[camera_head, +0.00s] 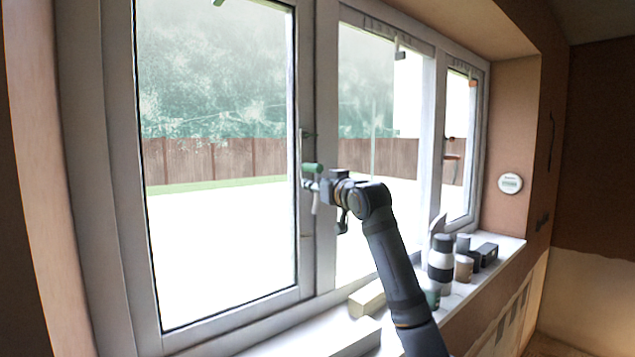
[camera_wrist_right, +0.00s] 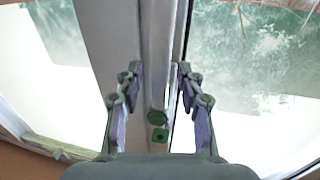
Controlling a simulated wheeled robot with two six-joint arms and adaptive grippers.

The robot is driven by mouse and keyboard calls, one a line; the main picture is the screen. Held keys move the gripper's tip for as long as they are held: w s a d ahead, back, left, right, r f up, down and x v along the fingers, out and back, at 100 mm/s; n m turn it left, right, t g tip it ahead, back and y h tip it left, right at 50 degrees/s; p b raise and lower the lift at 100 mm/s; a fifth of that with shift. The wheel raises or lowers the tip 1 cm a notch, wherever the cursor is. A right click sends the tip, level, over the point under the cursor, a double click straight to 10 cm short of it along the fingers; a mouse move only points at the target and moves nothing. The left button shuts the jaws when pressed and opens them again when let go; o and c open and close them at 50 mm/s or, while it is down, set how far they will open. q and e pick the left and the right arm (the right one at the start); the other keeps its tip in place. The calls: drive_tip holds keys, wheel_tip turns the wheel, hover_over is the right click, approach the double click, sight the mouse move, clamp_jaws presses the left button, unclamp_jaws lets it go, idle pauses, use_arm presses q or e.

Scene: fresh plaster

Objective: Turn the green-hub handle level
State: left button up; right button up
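A green hub (camera_head: 313,168) sticks out from the upright window frame in the head view. It shows as a green six-sided end (camera_wrist_right: 157,117) in the right wrist view, with a small green square beside it. Which way its lever points I cannot tell clearly. My right gripper (camera_head: 318,190) is at the frame, just below the hub in the head view. In the right wrist view its two fingers (camera_wrist_right: 161,108) are spread wide, one on each side of the green parts, with visible gaps. Nothing is gripped. My left gripper is not in view.
A black-and-white cylinder (camera_head: 441,258) and other small items stand farther right. A round white device (camera_head: 510,183) is on the right wall. The window panes (camera_head: 220,240) flank the frame.

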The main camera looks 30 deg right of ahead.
sight(304, 169)
drive_tip(key=shift+c, duration=0.2)
drive_tip(key=shift+w, duration=0.1)
drive_tip(key=shift+c, duration=1.2)
drive_tip(key=c, duration=0.5)
clamp_jaws()
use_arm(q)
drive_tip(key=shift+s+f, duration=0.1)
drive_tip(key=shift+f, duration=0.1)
use_arm(e)
drive_tip(key=shift+s+a+r+m+g+y, duration=0.1)
drive_tip(key=shift+a+r+m+g+y, duration=0.4)
drive_tip(key=shift+m, duration=2.1)
drive_tip(key=shift+s+a+r+m+g+y, duration=0.15)
drive_tip(key=shift+a+r+m+y, duration=0.6)
drive_tip(key=shift+m, duration=1.85)
drive_tip(key=shift+w+a+r+m+g+y, duration=0.1)
drive_tip(key=shift+a+r+m+g+y, duration=0.5)
drive_tip(key=shift+m, duration=2)
drive_tip(key=shift+a+r+t, duration=0.25)
